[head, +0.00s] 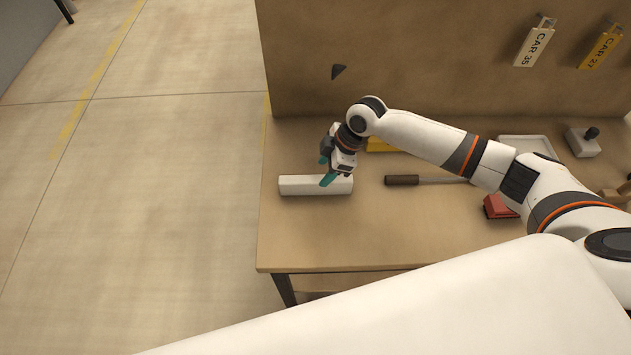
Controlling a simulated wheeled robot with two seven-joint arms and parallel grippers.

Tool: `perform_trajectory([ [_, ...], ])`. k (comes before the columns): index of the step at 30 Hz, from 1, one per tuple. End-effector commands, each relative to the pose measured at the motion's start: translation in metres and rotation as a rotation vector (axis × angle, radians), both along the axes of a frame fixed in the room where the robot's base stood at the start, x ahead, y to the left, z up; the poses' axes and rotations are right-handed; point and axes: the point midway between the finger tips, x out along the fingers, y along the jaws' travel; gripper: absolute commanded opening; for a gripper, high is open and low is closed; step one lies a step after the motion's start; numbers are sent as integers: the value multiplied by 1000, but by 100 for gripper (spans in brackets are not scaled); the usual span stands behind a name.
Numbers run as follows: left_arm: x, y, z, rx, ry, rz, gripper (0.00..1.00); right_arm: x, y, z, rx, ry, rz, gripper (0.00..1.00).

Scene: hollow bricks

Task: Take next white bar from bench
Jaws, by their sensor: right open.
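A white bar (303,186) lies flat on the wooden bench (330,235), near its left edge, with its length running left to right. My right gripper (326,172) is at the right part of the bar, with its teal fingertips apart. One fingertip shows in front of the bar and the other near its back edge. I cannot tell whether the fingers touch the bar. My left gripper is not in view.
A dark-handled tool (403,180) lies right of the bar. A yellow object (380,145) is partly behind my arm. A red block (497,206), a white tray (525,146) and a stamp-like object (583,141) are farther right. A back panel (430,60) carries hanging tags (535,46).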

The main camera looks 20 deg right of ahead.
Motion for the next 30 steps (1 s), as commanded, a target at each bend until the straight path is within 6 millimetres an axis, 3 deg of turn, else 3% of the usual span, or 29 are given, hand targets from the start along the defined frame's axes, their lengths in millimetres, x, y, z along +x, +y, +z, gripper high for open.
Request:
perform_trajectory([
  [9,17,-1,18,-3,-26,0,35,8,16,-38,0,3,-1,53],
  [18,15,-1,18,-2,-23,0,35,9,18,-46,-1,2,-1,53],
  [20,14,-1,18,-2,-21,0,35,9,18,-46,0,2,-1,46],
  [27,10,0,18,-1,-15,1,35,8,18,-46,0,2,-1,7],
  [30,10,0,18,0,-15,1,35,9,18,-46,0,2,-1,4],
])
